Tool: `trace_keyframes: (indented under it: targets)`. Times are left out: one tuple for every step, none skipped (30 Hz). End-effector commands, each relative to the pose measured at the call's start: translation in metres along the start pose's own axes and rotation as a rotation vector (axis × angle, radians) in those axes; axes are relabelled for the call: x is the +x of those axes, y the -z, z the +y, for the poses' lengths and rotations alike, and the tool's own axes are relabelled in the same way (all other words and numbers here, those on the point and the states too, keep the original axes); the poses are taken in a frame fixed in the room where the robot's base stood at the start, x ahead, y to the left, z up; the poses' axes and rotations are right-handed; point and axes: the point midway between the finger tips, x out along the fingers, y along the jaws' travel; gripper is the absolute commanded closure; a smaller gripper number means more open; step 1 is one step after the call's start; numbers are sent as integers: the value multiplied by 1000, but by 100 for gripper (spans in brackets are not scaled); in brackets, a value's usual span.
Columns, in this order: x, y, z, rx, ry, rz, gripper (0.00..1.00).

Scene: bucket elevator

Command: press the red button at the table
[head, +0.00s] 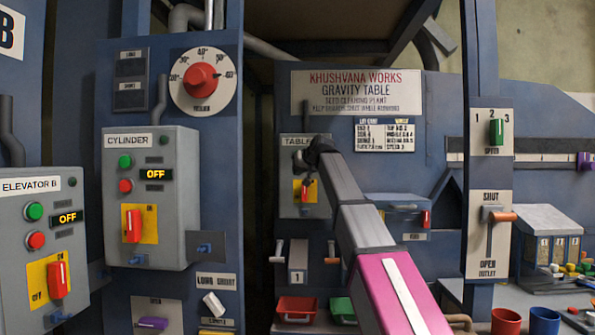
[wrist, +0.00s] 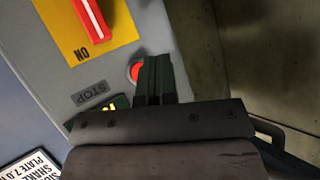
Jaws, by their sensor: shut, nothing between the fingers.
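The grey TABLE control box (head: 287,205) is mounted under the Gravity Table sign in the head view, largely behind my arm. In the wrist view its red button (wrist: 135,71) shows near the STOP label (wrist: 91,92), partly covered by my gripper (wrist: 156,62). My gripper's dark fingers are shut and empty, with their tips right beside or over the button; I cannot tell whether they touch it. In the head view the fingertips and button are hard to make out behind my dark wrist. A lit display (wrist: 118,104) is mostly hidden.
A red switch (wrist: 90,18) on a yellow plate sits close to my fingers on the same box. A CYLINDER box (head: 150,200) and an ELEVATOR B box (head: 40,245) with similar red buttons stand left. Red and green trays (head: 296,308) lie below.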

Motion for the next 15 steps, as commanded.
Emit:
trace_keyframes:
  targets:
    - [6,6,4,0,0,-1,100]
    - [9,8,6,0,0,-1,100]
    - [12,10,8,0,0,-1,100]
    - [14,11,10,-1,0,-1,100]
    - [16,12,11,-1,0,-1,100]
    - [18,14,13,-1,-1,-1,100]
    - [20,14,14,-1,0,-1,100]
    - [21,15,15,-1,0,-1,100]
    - [22,16,16,-1,0,-1,100]
    - [23,16,16,-1,0,-1,100]
    - [23,16,16,-1,0,0,100]
    - [23,16,16,-1,0,0,100]
    - [23,16,16,-1,0,0,100]
    - [23,16,16,-1,0,0,100]
    - [23,16,16,-1,0,0,100]
